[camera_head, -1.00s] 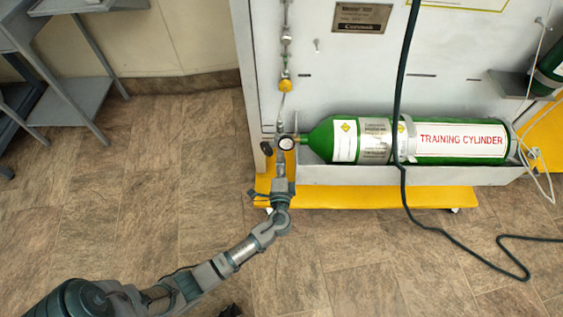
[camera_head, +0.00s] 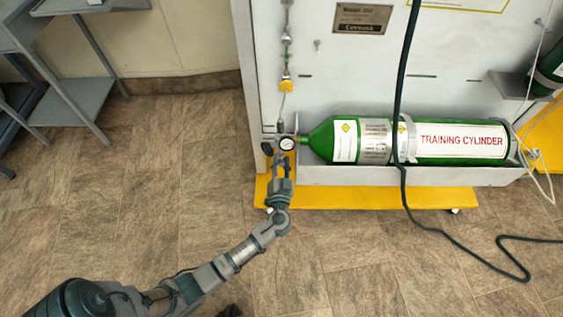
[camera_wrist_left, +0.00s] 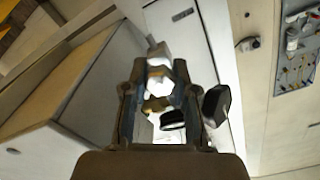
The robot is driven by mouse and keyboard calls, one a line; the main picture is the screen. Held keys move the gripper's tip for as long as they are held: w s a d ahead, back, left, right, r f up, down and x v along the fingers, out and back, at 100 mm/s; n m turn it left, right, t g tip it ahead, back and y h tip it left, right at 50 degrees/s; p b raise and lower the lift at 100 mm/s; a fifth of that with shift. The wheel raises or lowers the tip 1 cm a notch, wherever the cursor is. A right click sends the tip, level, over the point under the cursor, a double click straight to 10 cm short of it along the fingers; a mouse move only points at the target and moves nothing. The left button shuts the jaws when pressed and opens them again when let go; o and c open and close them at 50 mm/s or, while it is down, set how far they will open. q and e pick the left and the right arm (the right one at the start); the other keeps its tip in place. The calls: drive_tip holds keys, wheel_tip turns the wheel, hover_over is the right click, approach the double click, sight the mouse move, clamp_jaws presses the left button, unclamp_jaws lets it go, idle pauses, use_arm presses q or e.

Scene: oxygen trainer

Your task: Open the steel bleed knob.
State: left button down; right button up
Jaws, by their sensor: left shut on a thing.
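My left gripper (camera_head: 281,158) reaches up to the valve fittings at the green cylinder's neck, just below the round white gauge (camera_head: 287,144). In the left wrist view, its two fingers (camera_wrist_left: 158,78) are shut on a small bright piece among the fittings, which I take to be the steel bleed knob (camera_wrist_left: 158,63). The fingers hide much of it, and how far it is turned cannot be told. A black knob (camera_wrist_left: 216,104) stands just right of the fingers; it shows left of the gauge in the head view (camera_head: 267,149).
The green training cylinder (camera_head: 330,137) lies in a grey trough on a white panel with a yellow base (camera_head: 350,198). A dark hose (camera_head: 402,80) hangs across it to the floor. A grey shelf frame (camera_head: 80,95) stands at upper left. The floor between is clear.

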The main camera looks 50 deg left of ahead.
use_arm(q)
drive_tip(key=n, duration=0.2)
drive_tip(key=f+n, duration=0.1)
drive_tip(key=n, duration=0.1)
drive_tip(key=shift+s, duration=0.2)
drive_tip(key=n, duration=0.4)
drive_tip(key=shift+n, duration=0.4)
drive_tip(key=c, duration=1.1)
unclamp_jaws()
drive_tip(key=shift+o, duration=1)
drive_tip(key=shift+w+r, duration=0.1)
drive_tip(key=shift+r, duration=0.1)
drive_tip(key=shift+d, duration=0.15)
drive_tip(key=v, duration=1.1)
drive_tip(key=shift+s+d, duration=0.2)
drive_tip(key=shift+s, duration=0.15)
